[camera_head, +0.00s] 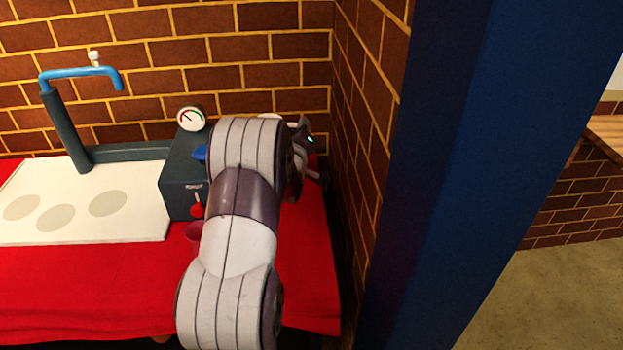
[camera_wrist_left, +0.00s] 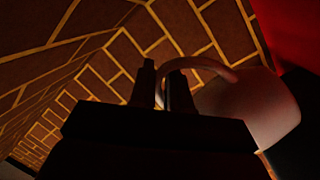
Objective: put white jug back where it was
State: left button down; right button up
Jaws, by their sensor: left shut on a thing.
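The white jug (camera_wrist_left: 255,105) shows in the left wrist view, dim and tilted in that picture, with its curved handle (camera_wrist_left: 195,63) reaching toward the fingers. My left gripper (camera_wrist_left: 162,88) is shut on the handle. In the head view my left gripper (camera_head: 303,150) is at the far right end of the red-covered table, close to the brick corner, and mostly behind my own arm. The jug is almost wholly hidden there, so I cannot tell whether it touches the table. My right gripper is in neither view.
The red-covered table (camera_head: 90,290) carries a white board (camera_head: 130,225) with grey round spots, and a dark box (camera_head: 182,175) with a gauge (camera_head: 191,118) and blue pipe (camera_head: 80,72). Brick walls and a blue pillar (camera_head: 450,180) bound the right.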

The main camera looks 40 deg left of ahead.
pick_arm(q)
notch_tip(320, 180, down, 9)
jog(key=shift+r+b, duration=0.15)
jog(key=shift+b, duration=0.5)
jog(key=shift+a, duration=0.15)
jog(key=shift+s+f, duration=0.1)
jog(key=shift+f, duration=0.1)
jog(key=c, duration=1.1)
grip_release()
jog(key=shift+r, duration=0.15)
jog(key=shift+s, duration=0.15)
jog(key=v, duration=1.2)
jog(key=shift+p, duration=0.4)
